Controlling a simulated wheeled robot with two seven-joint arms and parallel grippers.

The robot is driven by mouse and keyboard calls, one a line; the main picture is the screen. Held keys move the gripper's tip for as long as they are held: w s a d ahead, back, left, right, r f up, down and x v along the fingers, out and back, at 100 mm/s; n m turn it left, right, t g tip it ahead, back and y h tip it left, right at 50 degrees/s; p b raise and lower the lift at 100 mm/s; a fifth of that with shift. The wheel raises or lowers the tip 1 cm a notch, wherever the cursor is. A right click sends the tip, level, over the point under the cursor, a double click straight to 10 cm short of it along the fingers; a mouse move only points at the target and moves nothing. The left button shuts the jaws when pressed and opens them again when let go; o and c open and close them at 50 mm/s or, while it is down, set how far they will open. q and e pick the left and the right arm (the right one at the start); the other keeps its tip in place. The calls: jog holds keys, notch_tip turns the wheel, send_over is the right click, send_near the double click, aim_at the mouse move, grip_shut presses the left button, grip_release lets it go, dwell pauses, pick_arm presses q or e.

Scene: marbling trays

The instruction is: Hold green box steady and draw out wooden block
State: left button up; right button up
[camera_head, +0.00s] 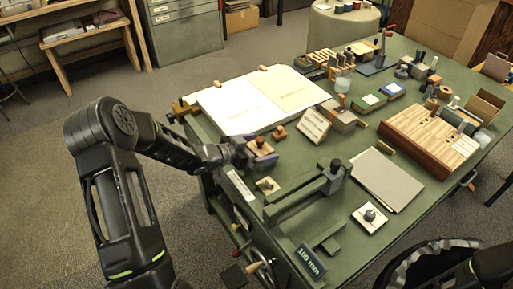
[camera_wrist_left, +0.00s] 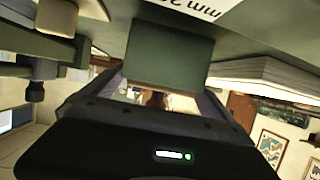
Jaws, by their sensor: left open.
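My left gripper (camera_head: 257,152) is open at the near left edge of the green table, beside a small wooden piece with a dark knob (camera_head: 260,146). In the left wrist view a dark green flat-faced shape (camera_wrist_left: 170,55) shows ahead between the open fingers (camera_wrist_left: 155,92); I cannot tell whether it is the green box. A small brown piece (camera_wrist_left: 155,99) shows below it. I cannot tell which wooden piece is the block. My right gripper is out of view.
A large open book (camera_head: 225,108) lies just beyond the left gripper. A striped wooden block set (camera_head: 425,135) and grey sheets (camera_head: 385,178) lie further right. A 100 mm sign (camera_head: 311,262) is at the near edge.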

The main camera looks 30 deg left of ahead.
pick_arm(q)
jog(key=shift+c, duration=0.5)
jog(key=c, duration=1.3)
jog(key=o, duration=1.4)
jog(key=shift+v, duration=3.95)
jog(key=shift+s, duration=0.1)
